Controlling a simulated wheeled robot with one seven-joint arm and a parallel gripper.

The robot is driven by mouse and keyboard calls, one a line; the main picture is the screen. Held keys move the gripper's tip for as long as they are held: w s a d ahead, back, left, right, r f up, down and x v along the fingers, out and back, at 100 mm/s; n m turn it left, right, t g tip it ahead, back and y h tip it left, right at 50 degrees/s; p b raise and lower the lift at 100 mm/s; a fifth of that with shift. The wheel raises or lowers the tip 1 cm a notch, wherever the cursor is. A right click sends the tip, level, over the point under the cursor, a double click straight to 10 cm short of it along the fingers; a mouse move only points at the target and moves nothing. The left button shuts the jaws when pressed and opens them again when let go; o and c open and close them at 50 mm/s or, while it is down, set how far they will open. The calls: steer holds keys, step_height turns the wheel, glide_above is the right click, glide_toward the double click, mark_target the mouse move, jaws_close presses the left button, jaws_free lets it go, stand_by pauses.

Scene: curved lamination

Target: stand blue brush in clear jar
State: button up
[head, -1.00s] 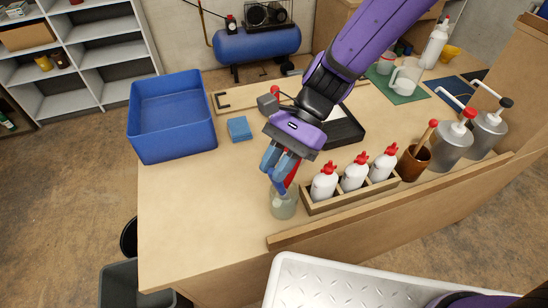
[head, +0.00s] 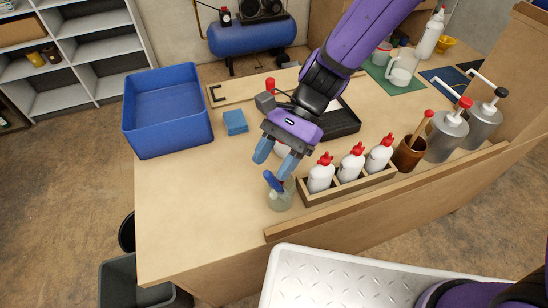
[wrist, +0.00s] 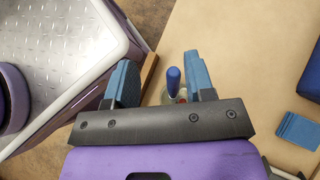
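The clear jar (head: 281,202) stands on the bench left of the bottle rack; part of it shows between my fingers in the wrist view (wrist: 167,97). The blue brush (head: 273,182) stands in the jar, leaning a little, with its blue handle above the rim. The handle also shows in the wrist view (wrist: 173,79), between the fingers and nearer the right one. My gripper (head: 275,162) is open just above the handle, its blue fingers spread apart. In the head view the fingers look clear of the brush. The brush's lower end is hard to make out.
A wooden rack (head: 349,187) of white bottles with red caps stands close right of the jar. A brown cup (head: 408,154) and pump bottles stand beyond. A blue bin (head: 168,137) and blue sponge (head: 235,122) sit left. The bench's front left is clear.

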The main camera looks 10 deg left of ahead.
steer(key=v, duration=0.9)
steer(key=shift+w+d+r, duration=0.1)
steer(key=shift+w+r, duration=0.1)
steer(key=shift+w+d+r, duration=0.25)
steer(key=shift+w+r, duration=0.15)
stand_by(0.3)
steer(key=d+r+n+t+h, duration=0.1)
steer(key=d+r+n+t, duration=0.1)
steer(key=d+r+t, duration=0.5)
steer(key=d+r+n+t+h, duration=0.1)
steer(key=d+r, duration=0.4)
steer(key=d, duration=0.7)
steer(key=s+d+r+n+t+h, duration=0.1)
steer(key=s+d+r+t, duration=0.1)
steer(key=d, duration=0.5)
steer(key=s+d+r+n+t+h, duration=0.1)
steer(key=s+d+r+t, duration=0.2)
steer(key=s+d, duration=0.4)
steer(key=shift+d+n+t+h, duration=0.35)
steer(key=shift+n+t+h, duration=0.05)
steer(key=shift+t, duration=0.1)
